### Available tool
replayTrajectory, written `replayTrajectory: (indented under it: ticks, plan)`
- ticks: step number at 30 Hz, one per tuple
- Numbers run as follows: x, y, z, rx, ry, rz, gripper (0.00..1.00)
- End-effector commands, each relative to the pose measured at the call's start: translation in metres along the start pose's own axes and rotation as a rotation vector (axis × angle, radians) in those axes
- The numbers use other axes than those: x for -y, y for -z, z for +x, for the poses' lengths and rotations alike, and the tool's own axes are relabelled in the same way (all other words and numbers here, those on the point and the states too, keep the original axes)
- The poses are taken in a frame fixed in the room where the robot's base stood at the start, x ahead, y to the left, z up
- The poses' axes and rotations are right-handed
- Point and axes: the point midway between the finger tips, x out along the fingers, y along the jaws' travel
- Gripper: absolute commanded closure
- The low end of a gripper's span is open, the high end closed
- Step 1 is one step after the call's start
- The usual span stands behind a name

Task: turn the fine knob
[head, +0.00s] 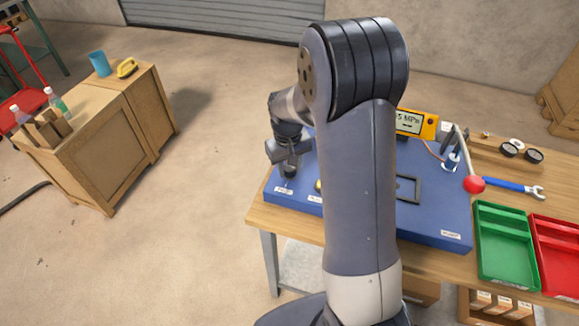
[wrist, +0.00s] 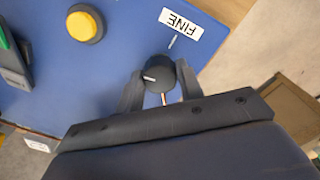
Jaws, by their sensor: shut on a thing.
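The fine knob (wrist: 159,68) is a small black round knob with a white pointer mark on its top. It stands on the blue panel (wrist: 118,72) beside a white label reading FINE (wrist: 180,23). In the wrist view a short white tick on the panel lies between label and knob, and the pointer mark points left, away from that tick. My gripper (wrist: 158,80) is shut on the knob, one finger on each side. In the head view my gripper (head: 289,168) is at the panel's left end, where my arm hides part of the panel.
A yellow round button (wrist: 85,24) and a green switch (wrist: 8,48) sit on the panel left of the knob in the wrist view. A yellow display (head: 416,123), red ball (head: 474,184), green tray (head: 504,242), red tray (head: 558,250) and blue wrench (head: 510,186) are at the right.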

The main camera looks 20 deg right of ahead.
Motion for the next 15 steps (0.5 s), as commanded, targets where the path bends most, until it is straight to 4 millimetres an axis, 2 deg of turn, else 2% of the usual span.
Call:
replayTrajectory:
  ticks: [6,15]
  plan:
    - [-0.0003,0.0004,-0.0003,-0.006,-0.001,-0.107,0.87]
    - [-0.0003,0.0004,-0.0007,-0.006,-0.001,-0.116,0.87]
